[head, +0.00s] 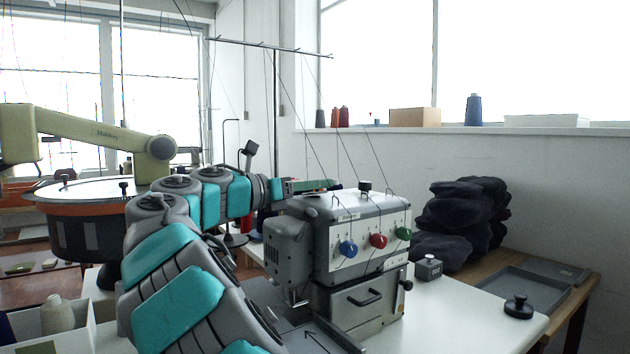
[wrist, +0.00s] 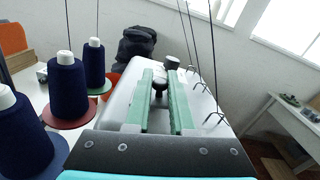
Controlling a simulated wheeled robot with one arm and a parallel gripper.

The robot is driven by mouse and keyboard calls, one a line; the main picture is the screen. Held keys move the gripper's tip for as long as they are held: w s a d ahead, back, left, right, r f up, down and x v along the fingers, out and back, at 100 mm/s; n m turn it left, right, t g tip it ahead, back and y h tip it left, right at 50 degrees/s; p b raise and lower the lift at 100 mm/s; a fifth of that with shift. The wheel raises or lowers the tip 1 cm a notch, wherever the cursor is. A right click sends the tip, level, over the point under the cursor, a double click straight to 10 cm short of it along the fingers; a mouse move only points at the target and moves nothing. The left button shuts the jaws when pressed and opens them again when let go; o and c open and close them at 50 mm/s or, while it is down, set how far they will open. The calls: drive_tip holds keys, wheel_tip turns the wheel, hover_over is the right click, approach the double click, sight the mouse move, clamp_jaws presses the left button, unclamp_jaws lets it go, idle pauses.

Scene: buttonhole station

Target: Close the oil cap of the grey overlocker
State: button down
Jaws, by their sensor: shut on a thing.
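The grey overlocker (head: 362,235) stands on the white table, with blue, red and green dials on its front. My gripper (head: 318,185) reaches over its top from the left. In the wrist view, the two green fingers of my gripper (wrist: 160,85) are shut on a black knob (wrist: 158,84), apparently the oil cap, above the pale machine top (wrist: 118,112). A second black knob (wrist: 172,62) stands just beyond the fingertips. One black knob (head: 365,187) shows on the machine top in the head view. The seat under the held knob is hidden.
Thread lines rise from the machine's top and front. Dark blue thread cones (wrist: 67,90) stand left of the gripper in the wrist view. A dark cloth pile (head: 465,215) and a grey tray (head: 525,288) are at the right.

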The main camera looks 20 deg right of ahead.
drive_tip(key=shift+s+f+m, duration=0.2)
drive_tip(key=shift+f+m, duration=0.15)
drive_tip(key=shift+m, duration=0.75)
drive_tip(key=c, duration=0.8)
unclamp_jaws()
drive_tip(key=a, duration=0.2)
drive_tip(key=s+a, duration=0.1)
drive_tip(key=a, duration=0.4)
drive_tip(key=shift+s+a, duration=0.25)
